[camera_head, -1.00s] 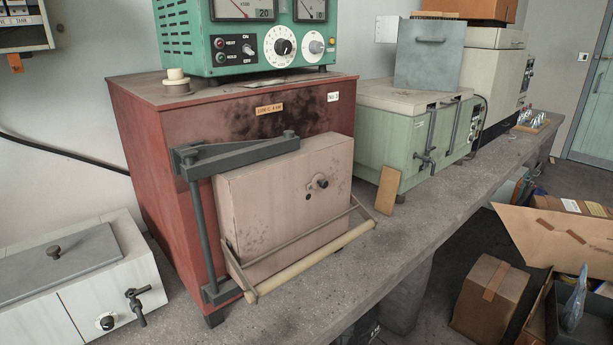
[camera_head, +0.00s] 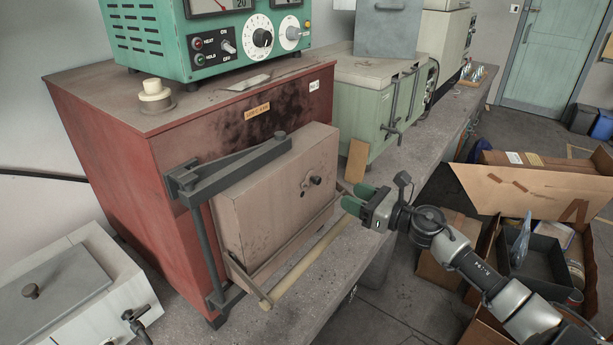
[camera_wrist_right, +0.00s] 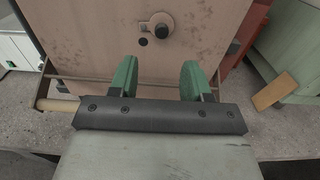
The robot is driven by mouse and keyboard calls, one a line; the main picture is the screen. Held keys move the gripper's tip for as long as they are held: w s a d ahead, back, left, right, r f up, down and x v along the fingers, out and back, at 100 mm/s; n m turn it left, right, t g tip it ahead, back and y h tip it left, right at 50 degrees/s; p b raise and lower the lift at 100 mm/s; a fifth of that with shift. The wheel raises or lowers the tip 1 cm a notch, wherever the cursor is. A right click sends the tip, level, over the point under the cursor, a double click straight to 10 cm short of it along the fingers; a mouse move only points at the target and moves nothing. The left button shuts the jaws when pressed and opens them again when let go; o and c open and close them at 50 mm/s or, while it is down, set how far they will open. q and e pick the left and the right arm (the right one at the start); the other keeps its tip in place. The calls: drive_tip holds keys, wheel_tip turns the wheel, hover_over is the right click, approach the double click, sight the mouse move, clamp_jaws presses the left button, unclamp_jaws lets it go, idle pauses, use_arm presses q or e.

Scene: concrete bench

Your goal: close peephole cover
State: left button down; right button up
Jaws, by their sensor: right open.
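The peephole cover (camera_head: 314,180) is a small round metal plate with a dark knob on the pinkish furnace door (camera_head: 270,205). In the right wrist view the cover (camera_wrist_right: 157,25) sits above and slightly right of a small dark peephole (camera_wrist_right: 143,41), which shows uncovered. My right gripper (camera_head: 357,197) has green fingers and is in front of the door, to the right of the cover in the head view. In the right wrist view its fingers (camera_wrist_right: 159,70) are apart with nothing between them, below the cover. My left gripper is not in view.
A pale handle bar (camera_head: 312,262) runs along the door's lower front. The red furnace (camera_head: 120,150) stands on the concrete bench (camera_head: 345,265). A green control box (camera_head: 170,40) sits on top. A small tan board (camera_head: 357,160) leans at the right. Open boxes fill the floor at right.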

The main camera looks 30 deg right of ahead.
sight(319, 182)
drive_tip(key=p+x, duration=0.3)
drive_tip(key=x, duration=0.6)
drive_tip(key=shift+d, duration=0.15)
drive_tip(key=shift+w+a+f, duration=0.15)
drive_tip(key=shift+w+a, duration=0.1)
drive_tip(key=shift+w, duration=0.3)
clamp_jaws()
